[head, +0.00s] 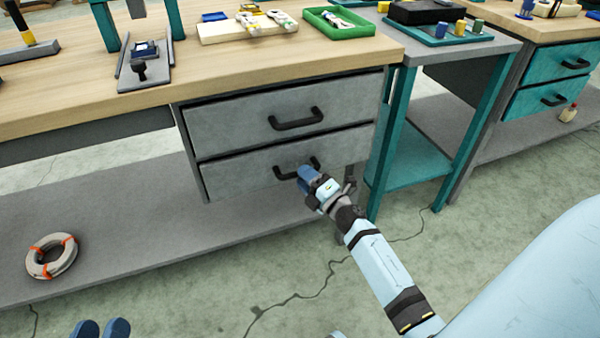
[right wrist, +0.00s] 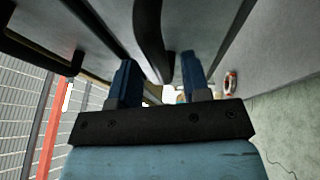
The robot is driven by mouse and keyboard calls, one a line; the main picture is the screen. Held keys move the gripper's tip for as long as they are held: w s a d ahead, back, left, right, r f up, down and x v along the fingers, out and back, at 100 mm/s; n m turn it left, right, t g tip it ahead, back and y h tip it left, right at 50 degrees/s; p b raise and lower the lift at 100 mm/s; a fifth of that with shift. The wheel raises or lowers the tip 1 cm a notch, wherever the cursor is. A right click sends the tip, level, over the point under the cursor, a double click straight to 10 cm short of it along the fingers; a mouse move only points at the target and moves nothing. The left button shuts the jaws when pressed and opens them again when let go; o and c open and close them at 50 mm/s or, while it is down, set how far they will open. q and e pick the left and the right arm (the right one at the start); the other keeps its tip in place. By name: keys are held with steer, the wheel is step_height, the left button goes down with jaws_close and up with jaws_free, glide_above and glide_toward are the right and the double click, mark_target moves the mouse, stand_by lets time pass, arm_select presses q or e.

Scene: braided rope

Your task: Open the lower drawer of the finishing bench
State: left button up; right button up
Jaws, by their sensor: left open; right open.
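The finishing bench has two grey drawers, both shut. The lower drawer (head: 236,176) has a black bar handle (head: 283,175), partly hidden by my right gripper. My right gripper (head: 309,174) is at this handle, its blue fingers open. In the right wrist view the black handle (right wrist: 150,38) runs down between the two spread fingers (right wrist: 160,78); I cannot tell whether either finger touches it.
The upper drawer (head: 232,118) with its own black handle (head: 296,119) is just above. A teal-legged side table (head: 428,158) stands close on the right. A white and orange ring (head: 52,256) lies on the low grey shelf (head: 130,225). The floor in front is clear.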

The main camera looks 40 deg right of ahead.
steer(key=shift+x, duration=1.1)
jaws_close()
steer(key=shift+s, duration=0.1)
